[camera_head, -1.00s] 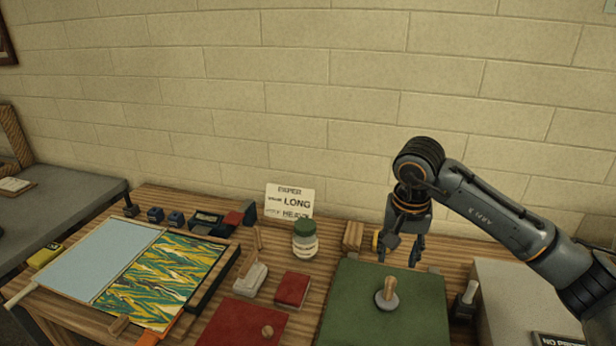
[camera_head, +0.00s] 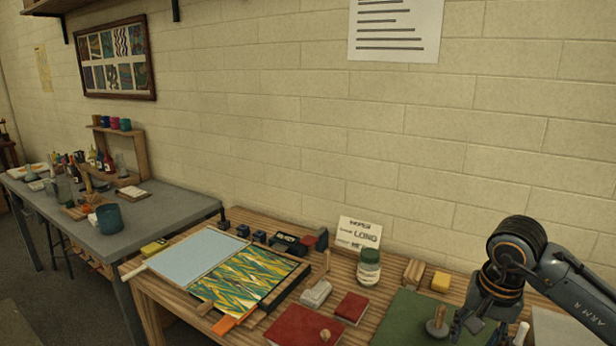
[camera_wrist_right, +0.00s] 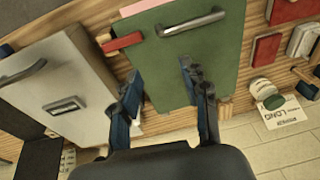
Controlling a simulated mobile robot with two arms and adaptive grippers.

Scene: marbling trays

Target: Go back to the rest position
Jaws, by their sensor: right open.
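Whether the fingers touch anything is not clear. My left gripper is in neither view.
The wooden table holds a marbled sheet (camera_head: 243,282), a pale blue tray (camera_head: 196,257), a red board (camera_head: 300,328), a green-lidded jar (camera_head: 369,268) and a yellow block (camera_head: 440,281). The grey side table (camera_head: 165,212) is at left.

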